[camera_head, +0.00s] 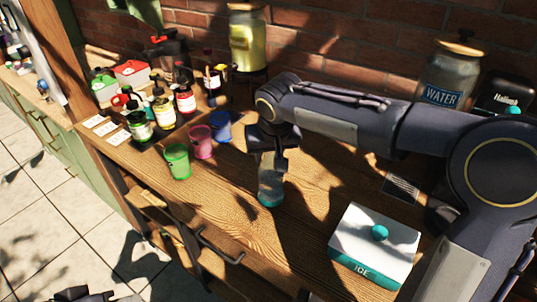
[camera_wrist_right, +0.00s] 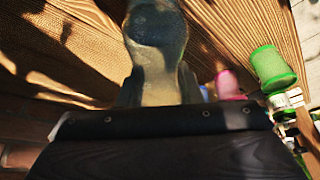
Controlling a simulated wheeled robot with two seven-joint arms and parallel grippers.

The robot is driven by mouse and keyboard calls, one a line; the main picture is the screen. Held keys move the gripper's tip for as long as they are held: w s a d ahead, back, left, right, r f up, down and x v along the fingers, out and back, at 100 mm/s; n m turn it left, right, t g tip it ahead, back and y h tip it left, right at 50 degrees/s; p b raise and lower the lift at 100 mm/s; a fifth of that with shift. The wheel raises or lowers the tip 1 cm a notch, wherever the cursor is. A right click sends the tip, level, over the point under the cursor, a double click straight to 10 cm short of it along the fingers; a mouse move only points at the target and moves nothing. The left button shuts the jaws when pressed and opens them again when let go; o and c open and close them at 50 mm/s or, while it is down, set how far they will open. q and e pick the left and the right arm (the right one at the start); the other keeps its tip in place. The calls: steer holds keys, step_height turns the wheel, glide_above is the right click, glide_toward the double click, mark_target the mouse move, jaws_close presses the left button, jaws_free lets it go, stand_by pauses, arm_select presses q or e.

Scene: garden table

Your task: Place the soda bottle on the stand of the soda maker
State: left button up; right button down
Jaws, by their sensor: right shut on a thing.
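The soda bottle (camera_head: 270,186) is clear with a teal base and is upright or nearly so over the middle of the wooden table. My right gripper (camera_head: 270,158) is shut around its upper part from above. The bottle (camera_wrist_right: 157,40) also shows between the fingers of the right gripper (camera_wrist_right: 160,92) in the right wrist view. I cannot tell whether its base touches the table. The black soda maker (camera_head: 505,95) stands at the back right; my right arm hides its lower part and stand. A dark part of my left gripper (camera_head: 82,295) shows at the bottom left edge, its fingers unclear.
Green (camera_head: 177,161), pink (camera_head: 201,142) and blue (camera_head: 220,126) cups stand left of the bottle. Syrup bottles (camera_head: 162,110) stand behind them. A white ice box (camera_head: 374,246) sits at front right. A water jar (camera_head: 447,78) stands beside the soda maker.

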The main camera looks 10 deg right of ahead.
steer(key=shift+f, duration=0.35)
steer(key=c, duration=1)
jaws_free()
